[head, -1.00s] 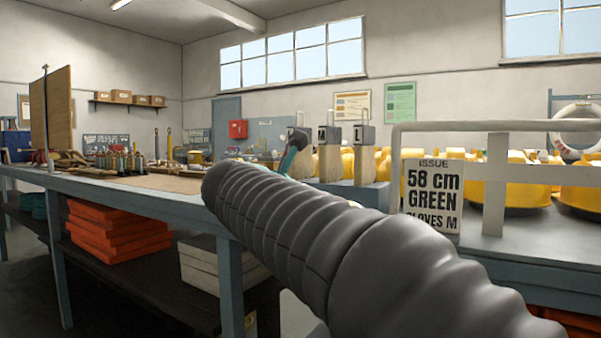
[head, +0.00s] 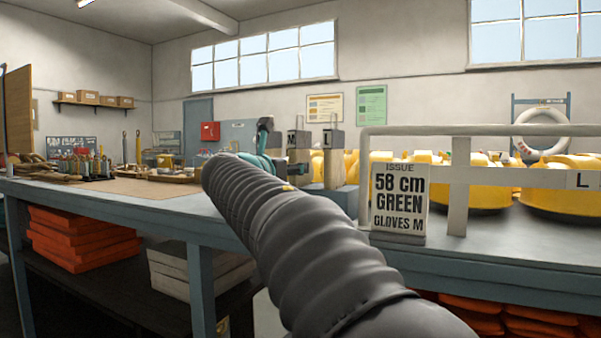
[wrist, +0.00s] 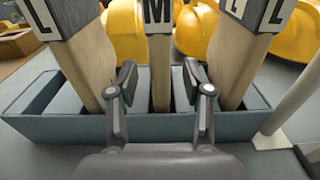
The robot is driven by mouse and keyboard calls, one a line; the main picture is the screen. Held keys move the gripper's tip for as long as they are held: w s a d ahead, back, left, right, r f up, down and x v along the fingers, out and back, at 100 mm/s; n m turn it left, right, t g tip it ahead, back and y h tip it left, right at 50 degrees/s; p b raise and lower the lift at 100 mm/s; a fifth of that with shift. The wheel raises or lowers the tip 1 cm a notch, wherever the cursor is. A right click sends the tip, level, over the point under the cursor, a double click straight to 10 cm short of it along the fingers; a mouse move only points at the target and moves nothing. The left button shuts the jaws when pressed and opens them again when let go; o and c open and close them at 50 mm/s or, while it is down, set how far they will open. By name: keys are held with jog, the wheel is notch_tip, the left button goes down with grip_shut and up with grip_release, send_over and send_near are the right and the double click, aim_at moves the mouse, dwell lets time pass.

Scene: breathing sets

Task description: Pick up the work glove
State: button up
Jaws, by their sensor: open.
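Several tan, upright pieces with grey lettered blocks on top stand in a blue-grey divided bin (wrist: 60,128); they may be the work gloves, but I cannot tell for sure. The middle one, marked M (wrist: 158,65), stands in the middle compartment in the wrist view. My gripper (wrist: 163,88) is open, with one finger on each side of the M piece in the picture. I see no clear contact. In the head view, the M piece (head: 298,142) and an L piece (head: 333,145) show beyond my arm, which hides part of the bin.
A sign (head: 400,203) reads "ISSUE 58 cm GREEN GLOVES M". A pale rail (head: 460,185) stands beside it at the right. Yellow rounded objects (head: 475,200) sit behind the bin. Tools lie on the left bench (head: 150,205).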

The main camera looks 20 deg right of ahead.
jog(key=x, duration=0.5)
jog(key=shift+f, duration=0.3)
grip_shut()
